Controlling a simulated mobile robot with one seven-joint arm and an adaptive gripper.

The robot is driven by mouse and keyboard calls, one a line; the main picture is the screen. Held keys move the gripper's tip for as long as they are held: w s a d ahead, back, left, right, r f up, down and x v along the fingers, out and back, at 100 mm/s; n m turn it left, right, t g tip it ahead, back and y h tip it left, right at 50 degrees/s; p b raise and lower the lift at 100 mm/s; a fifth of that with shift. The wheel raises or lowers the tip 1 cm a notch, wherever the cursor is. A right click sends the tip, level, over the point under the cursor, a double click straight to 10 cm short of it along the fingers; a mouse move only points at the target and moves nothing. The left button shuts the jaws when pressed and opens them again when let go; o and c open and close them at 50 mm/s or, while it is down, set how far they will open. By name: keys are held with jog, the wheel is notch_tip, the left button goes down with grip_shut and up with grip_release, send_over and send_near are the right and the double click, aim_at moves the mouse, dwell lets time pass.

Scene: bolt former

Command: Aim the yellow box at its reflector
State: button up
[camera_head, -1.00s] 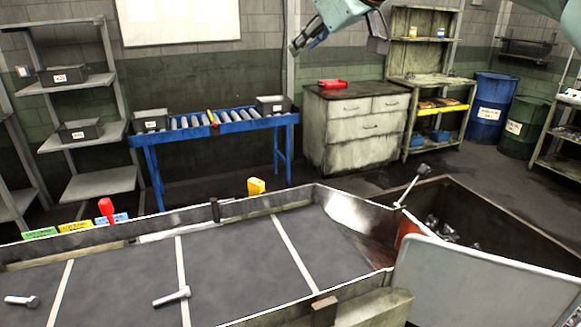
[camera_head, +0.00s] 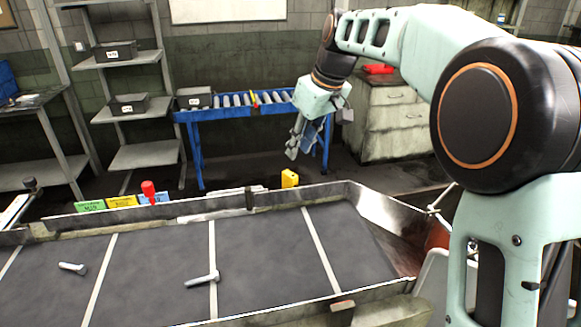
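A small yellow box (camera_head: 289,179) stands at the far wall of the dark-floored trough (camera_head: 262,250), right of its middle. No reflector can be made out with certainty; a thin metal rod with a knob (camera_head: 437,209) rises at the trough's right end, partly beside my arm. My gripper (camera_head: 299,152) hangs fingers down above and beyond the yellow box, apart from it in the picture. Its fingers are small and seen against the blue roller table, so I cannot tell whether they are open or shut. I see nothing held in it.
Two bolts (camera_head: 202,280) (camera_head: 73,268) lie on the trough floor. A red-topped knob (camera_head: 149,190) and coloured labels (camera_head: 122,201) are at the far side, left. A blue roller table (camera_head: 195,150) stands behind. My arm hides much of the right side.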

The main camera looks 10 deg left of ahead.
aim_at(289, 173)
jog(key=x, duration=0.9)
jog(key=shift+c, duration=0.4)
grip_shut()
